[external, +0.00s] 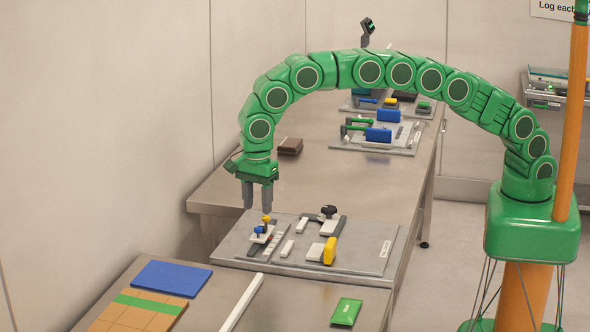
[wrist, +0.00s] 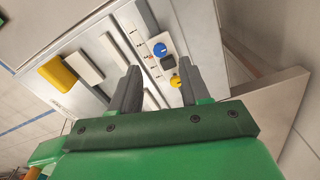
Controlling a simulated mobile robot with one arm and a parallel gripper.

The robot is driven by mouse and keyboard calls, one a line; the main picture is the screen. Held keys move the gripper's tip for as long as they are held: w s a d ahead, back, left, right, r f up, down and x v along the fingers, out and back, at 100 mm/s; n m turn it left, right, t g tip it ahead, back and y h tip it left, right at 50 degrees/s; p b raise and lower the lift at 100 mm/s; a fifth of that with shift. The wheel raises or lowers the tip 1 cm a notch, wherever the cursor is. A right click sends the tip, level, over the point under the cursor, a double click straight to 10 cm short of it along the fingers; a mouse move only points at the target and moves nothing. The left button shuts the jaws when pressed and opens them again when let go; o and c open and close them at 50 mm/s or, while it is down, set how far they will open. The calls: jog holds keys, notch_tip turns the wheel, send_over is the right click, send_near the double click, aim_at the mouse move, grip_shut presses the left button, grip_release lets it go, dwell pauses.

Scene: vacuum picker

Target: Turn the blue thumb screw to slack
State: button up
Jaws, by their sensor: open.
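The blue thumb screw (external: 258,231) stands on a small white block on the grey panel, close to a yellow knob (external: 266,219). In the wrist view the blue screw (wrist: 159,49) shows as a round blue head beyond my fingertips, with a black part beside it and the yellow knob (wrist: 176,81) nearer my right finger. My gripper (external: 257,209) is open and empty, pointing down above the panel's left part. In the wrist view its two fingers (wrist: 160,74) are spread apart, and neither visibly touches the screw.
The grey panel (external: 365,257) also carries a yellow block (external: 330,251), white bars and a black knob (external: 328,211). A blue mat (external: 171,278), a green packet (external: 346,312) and a white bar lie on the front table. More panels stand behind.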

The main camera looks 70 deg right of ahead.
aim_at(259, 227)
notch_tip(259, 227, down, 6)
jog(key=shift+r, duration=0.25)
grip_shut()
